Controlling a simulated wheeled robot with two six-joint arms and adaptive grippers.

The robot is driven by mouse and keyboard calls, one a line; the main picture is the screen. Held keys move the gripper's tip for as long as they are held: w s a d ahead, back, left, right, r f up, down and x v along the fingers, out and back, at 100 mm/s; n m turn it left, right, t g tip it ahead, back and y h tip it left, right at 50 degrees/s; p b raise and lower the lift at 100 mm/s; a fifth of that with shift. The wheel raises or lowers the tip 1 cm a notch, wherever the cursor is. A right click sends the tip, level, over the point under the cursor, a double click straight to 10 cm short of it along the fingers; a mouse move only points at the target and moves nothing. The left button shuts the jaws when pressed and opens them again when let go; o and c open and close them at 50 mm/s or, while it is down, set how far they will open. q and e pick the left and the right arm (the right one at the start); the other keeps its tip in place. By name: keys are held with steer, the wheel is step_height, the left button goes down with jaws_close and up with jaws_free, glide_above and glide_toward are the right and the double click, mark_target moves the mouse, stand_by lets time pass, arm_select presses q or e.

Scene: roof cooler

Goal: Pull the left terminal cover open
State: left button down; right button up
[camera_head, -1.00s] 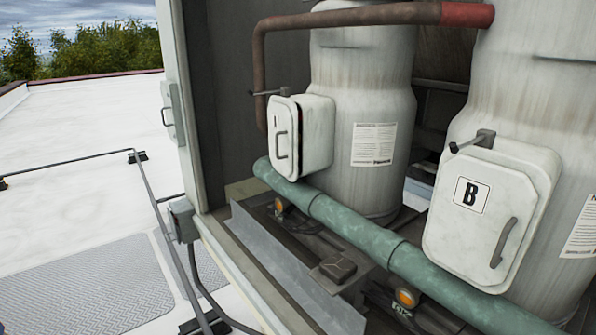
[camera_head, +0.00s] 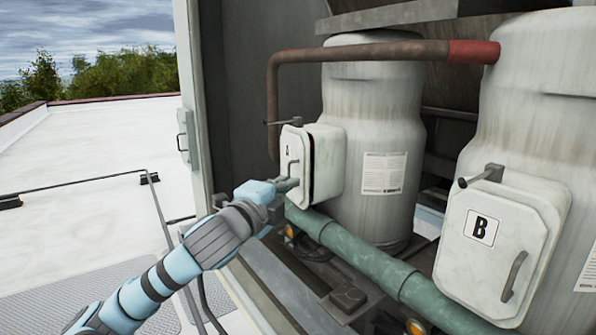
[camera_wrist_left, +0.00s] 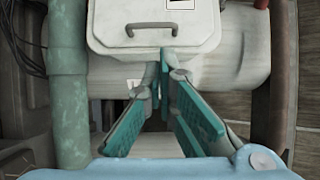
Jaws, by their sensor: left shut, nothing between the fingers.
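The left terminal cover (camera_head: 295,152), marked A, is a pale grey-white door with a bar handle (camera_head: 290,173), on the box of the left tank. A narrow dark gap shows along its right edge. In the left wrist view the cover (camera_wrist_left: 108,33) is at the top with its handle (camera_wrist_left: 151,25). My left gripper (camera_head: 290,185) is at the cover's lower left, near the handle. In the wrist view its teal fingers (camera_wrist_left: 163,68) meet at the tips just below the handle, empty. The handle is not between them. My right gripper is out of view.
A second cover marked B (camera_head: 500,245) is on the right tank. A green pipe (camera_head: 345,240) runs below both covers, and a rusty pipe (camera_head: 350,53) passes above the left one. A thin lever (camera_head: 285,122) sticks out above cover A. The roof at left is mostly open.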

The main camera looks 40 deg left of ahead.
mark_target(304, 172)
arm_select(q)
steer(key=p+x, duration=0.1)
steer(key=x, duration=0.4)
steer(key=shift+w+f, duration=0.15)
steer(key=shift+w, duration=0.1)
steer(key=shift+w+a, duration=0.1)
steer(key=shift+w, duration=0.4)
steer(key=shift+a, duration=0.1)
